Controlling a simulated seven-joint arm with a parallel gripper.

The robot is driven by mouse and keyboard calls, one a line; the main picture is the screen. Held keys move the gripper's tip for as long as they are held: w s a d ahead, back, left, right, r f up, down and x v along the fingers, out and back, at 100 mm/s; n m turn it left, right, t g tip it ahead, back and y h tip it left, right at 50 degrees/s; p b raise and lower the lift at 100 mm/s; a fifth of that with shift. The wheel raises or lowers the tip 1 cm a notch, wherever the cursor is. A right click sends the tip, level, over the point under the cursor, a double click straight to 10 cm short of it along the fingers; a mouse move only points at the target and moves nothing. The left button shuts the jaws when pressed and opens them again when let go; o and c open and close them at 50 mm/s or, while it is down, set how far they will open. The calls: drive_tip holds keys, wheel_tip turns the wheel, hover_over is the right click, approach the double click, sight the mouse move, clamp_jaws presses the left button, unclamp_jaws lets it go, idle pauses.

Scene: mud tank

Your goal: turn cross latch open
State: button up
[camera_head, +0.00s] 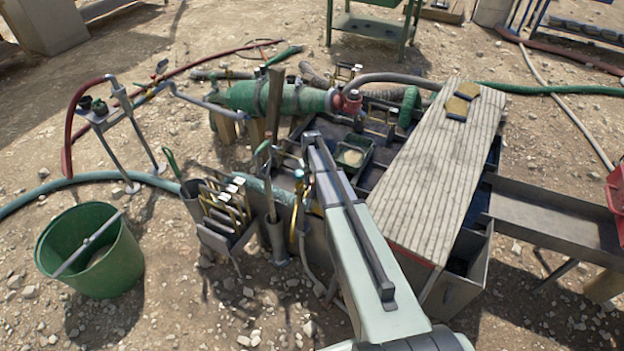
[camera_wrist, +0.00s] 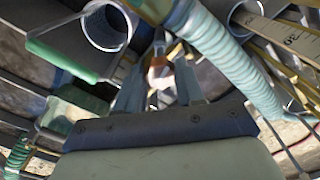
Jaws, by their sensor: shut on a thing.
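In the wrist view my gripper (camera_wrist: 158,92) reaches forward with its two grey fingers close together. Between the fingertips is a small copper-coloured piece (camera_wrist: 159,74), which looks like part of the cross latch. The fingers are shut on it and cover most of it, so its shape and turn angle cannot be told. In the head view my arm comes up from the bottom edge into the tank equipment. The arm hides the fingertips and the latch there.
A pale ribbed hose (camera_wrist: 225,57) and an open pipe end (camera_wrist: 108,27) lie close around my gripper. A green cylinder (camera_head: 275,97) lies behind, a slatted board (camera_head: 440,170) is on the right, and a rack of tools (camera_head: 228,208) stands left. A green bucket (camera_head: 92,250) stands farther left.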

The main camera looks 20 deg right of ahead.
drive_tip(key=shift+m, duration=1.1)
drive_tip(key=o, duration=1)
drive_tip(key=shift+o, duration=0.2)
wheel_tip(320, 180, up, 14)
drive_tip(key=shift+f, duration=0.1)
